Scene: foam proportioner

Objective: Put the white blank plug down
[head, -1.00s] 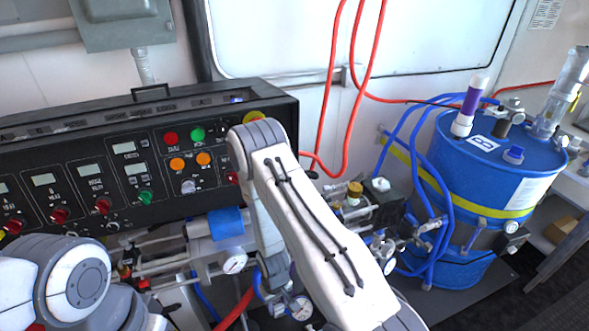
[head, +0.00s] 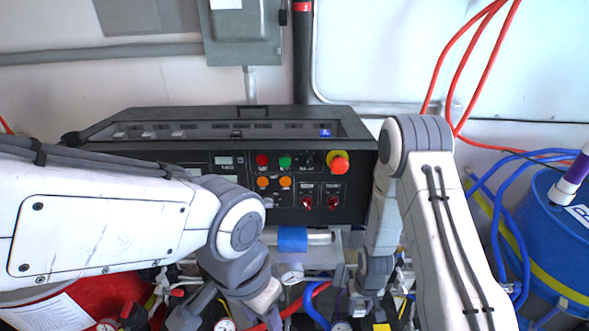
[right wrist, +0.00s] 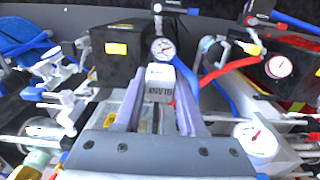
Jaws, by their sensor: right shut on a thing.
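The white blank plug (right wrist: 160,82) is a pale block with dark lettering that reads like "BLANK". It shows in the middle of the right wrist view, between the two fingers of my right gripper (right wrist: 158,100), which is shut on it. In the head view my right gripper (head: 363,300) points down in front of the control panel, low in the picture; the plug cannot be made out clearly there. My left gripper (head: 228,305) hangs at the bottom, left of the right one, partly hidden by its own wrist; its jaws are unclear.
The black control panel (head: 225,190) stands behind both arms. Pipes, gauges (right wrist: 163,49) and red and blue hoses crowd the space below and around the right gripper. A blue drum (head: 555,235) stands at the right. A red container (head: 60,290) lies at lower left.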

